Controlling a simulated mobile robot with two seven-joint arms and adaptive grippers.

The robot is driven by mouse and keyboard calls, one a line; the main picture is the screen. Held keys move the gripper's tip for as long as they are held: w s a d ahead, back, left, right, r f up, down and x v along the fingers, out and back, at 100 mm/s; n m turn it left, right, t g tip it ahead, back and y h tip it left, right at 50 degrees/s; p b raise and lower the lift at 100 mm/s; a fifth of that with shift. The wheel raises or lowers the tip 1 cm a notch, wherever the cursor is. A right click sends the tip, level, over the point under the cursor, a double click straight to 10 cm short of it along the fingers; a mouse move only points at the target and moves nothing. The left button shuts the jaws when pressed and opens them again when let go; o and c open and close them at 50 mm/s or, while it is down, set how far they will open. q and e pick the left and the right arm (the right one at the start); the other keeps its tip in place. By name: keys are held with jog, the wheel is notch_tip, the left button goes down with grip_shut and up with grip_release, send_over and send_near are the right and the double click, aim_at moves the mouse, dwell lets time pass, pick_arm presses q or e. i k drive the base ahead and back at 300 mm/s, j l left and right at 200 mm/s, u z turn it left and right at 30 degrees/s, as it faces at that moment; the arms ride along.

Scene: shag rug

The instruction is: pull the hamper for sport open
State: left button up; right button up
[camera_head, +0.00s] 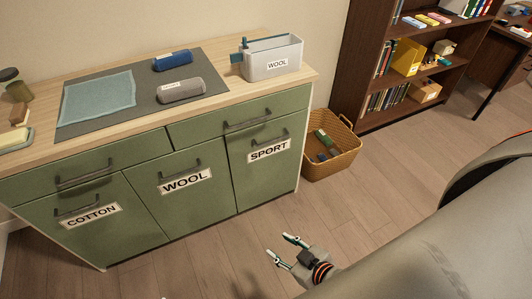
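The hamper for sport (263,163) is the right-hand green front in the cabinet, with a white SPORT label and a dark bar handle (270,142) above it. Its front looks flush with the cabinet, so it appears closed. My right gripper (282,248) is in front of the cabinet, low in the picture over the floor. Its two fingers are spread with nothing between them. It is apart from the sport handle, which lies higher up in the picture. My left gripper is not in view.
The cabinet also has fronts labelled WOOL (185,182) and COTTON (92,215), with drawers above. A wicker basket (331,150) stands close beside the cabinet's right side. A bookcase (400,65) is behind it. The wooden floor before the cabinet is clear.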

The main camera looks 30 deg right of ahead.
aim_at(264, 158)
jog(key=i+j, duration=0.1)
jog(key=i+j+z, duration=0.1)
jog(key=z, duration=0.25)
jog(key=j+z, duration=0.35)
jog(key=z, duration=1.05)
jog(key=i+j, duration=0.05)
